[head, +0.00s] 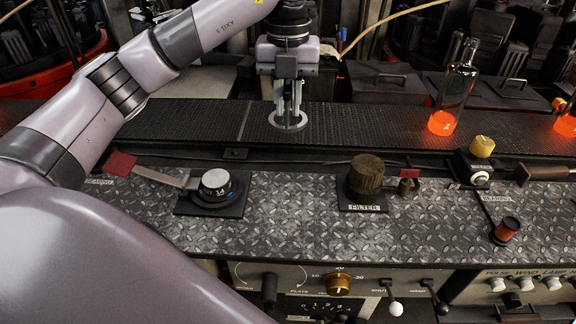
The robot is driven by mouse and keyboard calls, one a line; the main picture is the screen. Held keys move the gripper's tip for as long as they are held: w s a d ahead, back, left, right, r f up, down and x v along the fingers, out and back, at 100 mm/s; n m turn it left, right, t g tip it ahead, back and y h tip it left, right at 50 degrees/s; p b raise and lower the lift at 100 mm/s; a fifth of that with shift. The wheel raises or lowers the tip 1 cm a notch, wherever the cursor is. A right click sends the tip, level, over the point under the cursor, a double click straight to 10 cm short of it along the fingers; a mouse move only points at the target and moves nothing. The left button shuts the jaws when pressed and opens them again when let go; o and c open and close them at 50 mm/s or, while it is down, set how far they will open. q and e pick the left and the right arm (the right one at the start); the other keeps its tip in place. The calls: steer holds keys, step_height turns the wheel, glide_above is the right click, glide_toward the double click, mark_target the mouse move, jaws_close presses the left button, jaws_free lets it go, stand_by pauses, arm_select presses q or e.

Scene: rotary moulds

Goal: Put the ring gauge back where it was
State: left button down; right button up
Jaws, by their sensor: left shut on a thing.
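My left gripper (288,103) points straight down over the dark conveyor belt (195,122) in the upper middle of the head view. It is shut on the ring gauge (288,126), a flat grey metal ring with an upright part that the fingers partly hide. The ring lies level at the belt; I cannot tell whether it touches the belt or hangs just above it. My right gripper is not in view.
A clear bottle with a glowing orange base (441,122) stands on the belt to the right. In front, a tread-plate panel carries a dial (215,186), a brown filter knob (366,174), a yellow-topped knob (482,147) and a red spool (506,231). The belt beside the ring is clear.

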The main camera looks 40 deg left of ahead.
arm_select(q)
step_height(320, 180, down, 14)
steer(key=shift+r, duration=0.1)
stand_by(0.4)
steer(key=shift+f+b, duration=0.2)
steer(key=shift+b, duration=0.1)
steer(key=c, duration=1.1)
jaws_free()
step_height(320, 180, up, 12)
steer(key=shift+r, duration=0.15)
